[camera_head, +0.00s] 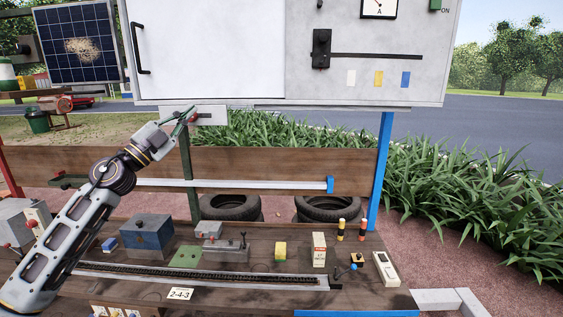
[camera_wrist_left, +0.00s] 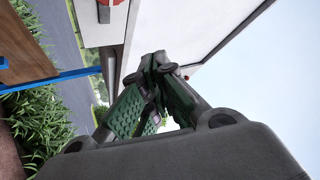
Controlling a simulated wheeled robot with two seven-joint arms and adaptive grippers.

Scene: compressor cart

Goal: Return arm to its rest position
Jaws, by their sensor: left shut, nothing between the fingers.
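My left arm comes in from the left of the head view. My left gripper (camera_head: 190,117) is raised above the bench, just under the lower edge of the white cabinet (camera_head: 220,50). Its green fingers are shut and empty; they also show in the left wrist view (camera_wrist_left: 156,66), tips together, with the cabinet's pale underside and face behind them. I cannot tell whether the fingertips touch the cabinet. My right gripper is not in view.
A blue post (camera_head: 382,165) stands at right. A silver rail (camera_head: 240,186) runs across the back board. Tyres (camera_head: 230,207) lie behind.

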